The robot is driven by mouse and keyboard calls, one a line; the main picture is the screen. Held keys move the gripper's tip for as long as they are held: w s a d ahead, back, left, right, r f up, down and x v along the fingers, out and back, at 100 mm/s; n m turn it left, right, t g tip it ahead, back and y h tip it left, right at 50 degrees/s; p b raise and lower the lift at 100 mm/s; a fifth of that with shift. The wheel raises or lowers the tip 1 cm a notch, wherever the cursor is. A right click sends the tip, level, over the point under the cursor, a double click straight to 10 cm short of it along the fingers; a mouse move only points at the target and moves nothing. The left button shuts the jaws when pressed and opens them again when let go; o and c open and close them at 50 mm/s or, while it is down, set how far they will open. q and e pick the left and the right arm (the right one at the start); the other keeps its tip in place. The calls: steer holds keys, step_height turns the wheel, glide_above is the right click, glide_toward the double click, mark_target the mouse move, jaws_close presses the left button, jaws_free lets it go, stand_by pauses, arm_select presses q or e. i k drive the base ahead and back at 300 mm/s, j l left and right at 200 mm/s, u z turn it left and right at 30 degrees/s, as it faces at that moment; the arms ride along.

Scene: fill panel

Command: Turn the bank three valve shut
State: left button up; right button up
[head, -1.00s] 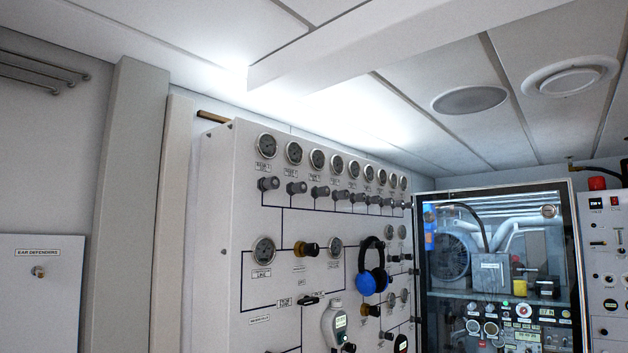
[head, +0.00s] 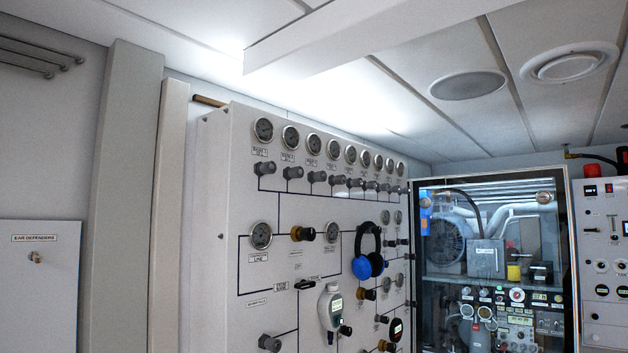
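The fill panel (head: 215,220) stands in the middle with a row of round gauges along its top and a row of grey knobs below them. The third knob from the left (head: 317,177), under the third gauge (head: 313,145), appears to be the bank three valve. Its label is too small to read surely. I cannot tell from its look whether it is open or shut. Neither of my grippers is in view.
Blue ear defenders (head: 369,252) hang on the panel front, right of centre. A white handheld meter (head: 328,308) hangs lower down. A glass-fronted cabinet (head: 490,270) stands to the right.

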mark_target(319, 175)
steer(key=i+l+u, duration=0.1)
steer(key=l, duration=0.35)
steer(key=i+l+u, duration=0.1)
steer(key=i+l, duration=0.15)
steer(key=l, duration=0.2)
steer(key=i+l+u, duration=0.15)
steer(key=l, duration=0.35)
steer(key=i+l+u, duration=0.1)
steer(key=l, duration=0.35)
steer(key=i+l+u, duration=0.1)
steer(key=l, duration=0.4)
steer(key=i+l+u, duration=0.1)
steer(key=l, duration=0.4)
